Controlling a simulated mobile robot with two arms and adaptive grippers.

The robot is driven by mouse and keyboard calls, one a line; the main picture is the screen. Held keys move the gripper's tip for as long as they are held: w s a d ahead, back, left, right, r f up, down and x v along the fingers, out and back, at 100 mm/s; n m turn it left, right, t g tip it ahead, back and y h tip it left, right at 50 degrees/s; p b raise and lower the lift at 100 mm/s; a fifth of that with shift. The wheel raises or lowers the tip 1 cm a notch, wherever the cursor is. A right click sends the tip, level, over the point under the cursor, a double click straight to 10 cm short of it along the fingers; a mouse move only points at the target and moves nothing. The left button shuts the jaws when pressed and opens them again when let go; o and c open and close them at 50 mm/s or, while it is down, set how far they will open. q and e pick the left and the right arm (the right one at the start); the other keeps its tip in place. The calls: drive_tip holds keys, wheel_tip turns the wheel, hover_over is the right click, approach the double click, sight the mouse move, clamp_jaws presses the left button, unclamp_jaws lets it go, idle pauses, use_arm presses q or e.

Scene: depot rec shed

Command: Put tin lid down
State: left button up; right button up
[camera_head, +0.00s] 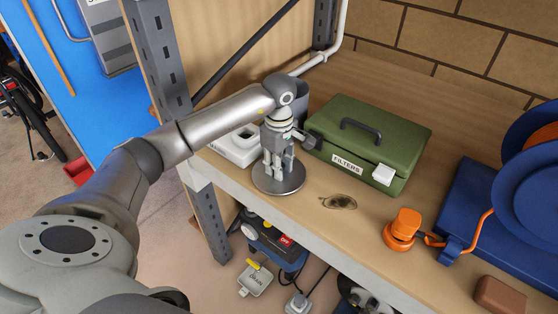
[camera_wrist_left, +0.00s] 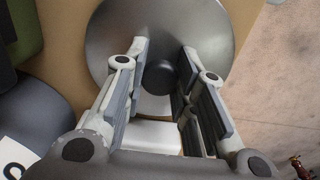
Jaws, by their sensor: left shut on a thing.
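My left gripper (camera_head: 278,170) points down over the shelf's front edge and is shut on the tin lid (camera_head: 291,187), a round dark grey disc. In the left wrist view the fingers (camera_wrist_left: 164,50) close around the raised middle of the lid (camera_wrist_left: 112,45). The lid looks about level, low over or on the wooden shelf; I cannot tell if it touches. A dark grey round container (camera_head: 302,97), partly hidden by my wrist, stands behind the gripper. My right gripper is not in view.
A green box (camera_head: 400,150) labelled FILTERS stands right of the gripper, a white box (camera_head: 229,149) to its left. A dark flat mark (camera_head: 338,202) lies on the shelf (camera_head: 350,235). An orange object (camera_head: 403,226) and blue items (camera_head: 470,205) are farther right. A grey post (camera_head: 160,60) stands left.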

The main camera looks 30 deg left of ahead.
use_arm(q)
drive_tip(key=shift+f, duration=0.1)
drive_tip(key=shift+f+b, duration=0.15)
drive_tip(key=shift+b, duration=0.15)
drive_tip(key=o, duration=1)
drive_tip(key=shift+o, duration=0.2)
drive_tip(key=shift+r+p, duration=0.25)
drive_tip(key=shift+p, duration=0.05)
drive_tip(key=shift+r+b, duration=0.3)
drive_tip(key=shift+r, duration=0.1)
wheel_tip(320, 180, up, 11)
drive_tip(key=b, duration=0.2)
